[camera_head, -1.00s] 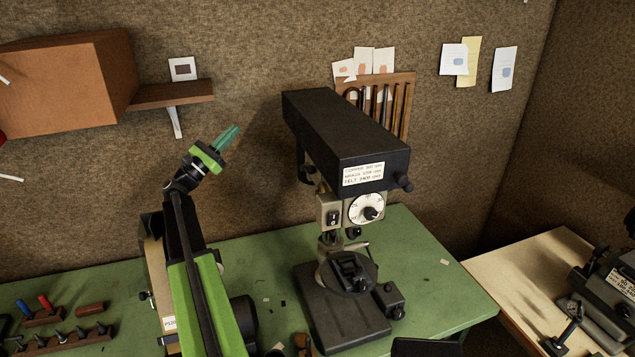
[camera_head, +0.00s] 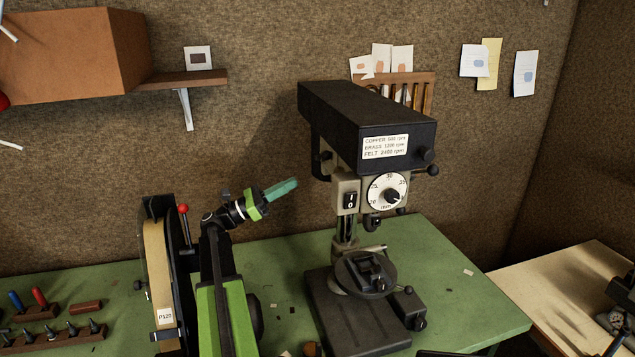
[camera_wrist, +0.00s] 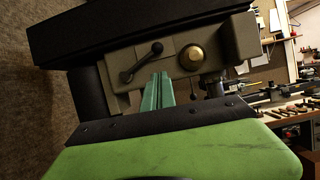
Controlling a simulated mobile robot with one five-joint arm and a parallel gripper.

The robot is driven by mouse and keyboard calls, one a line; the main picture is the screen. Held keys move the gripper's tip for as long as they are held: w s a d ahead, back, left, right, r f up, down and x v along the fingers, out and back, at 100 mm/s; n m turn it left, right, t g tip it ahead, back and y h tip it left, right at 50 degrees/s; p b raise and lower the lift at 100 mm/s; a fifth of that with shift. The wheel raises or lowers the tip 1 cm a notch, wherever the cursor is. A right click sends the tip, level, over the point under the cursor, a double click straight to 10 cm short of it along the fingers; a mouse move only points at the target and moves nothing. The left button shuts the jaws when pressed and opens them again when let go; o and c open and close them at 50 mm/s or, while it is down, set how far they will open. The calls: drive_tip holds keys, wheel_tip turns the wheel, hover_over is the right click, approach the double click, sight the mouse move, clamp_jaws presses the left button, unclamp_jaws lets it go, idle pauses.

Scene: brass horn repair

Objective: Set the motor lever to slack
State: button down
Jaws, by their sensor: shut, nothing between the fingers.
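A drill press stands on the green bench, with a black top cover (camera_head: 365,120) and a grey head (camera_head: 347,190). In the wrist view, a short black lever (camera_wrist: 141,62) sits on the side of the grey head (camera_wrist: 180,55), slanting up to the right; it carries no readable marking. A round brass knob (camera_wrist: 192,57) is right of it. My gripper (camera_head: 291,187) has teal fingers and is left of the drill press head, pointing towards it. In the wrist view, the gripper (camera_wrist: 157,88) is shut and empty, just below and right of the lever, with no clear contact.
A belt sander (camera_head: 160,270) with a red-knobbed lever (camera_head: 183,210) stands left of my arm. Tool racks (camera_head: 55,335) lie on the bench's left. A shelf (camera_head: 190,77) hangs on the wall.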

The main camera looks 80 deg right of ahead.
drive_tip(key=p, duration=0.4)
approach(333, 162)
drive_tip(key=x, duration=0.5)
drive_tip(key=shift+s+a+r, duration=0.1)
drive_tip(key=shift+s+r, duration=0.1)
drive_tip(key=shift+r, duration=0.05)
drive_tip(key=shift+s, duration=0.3)
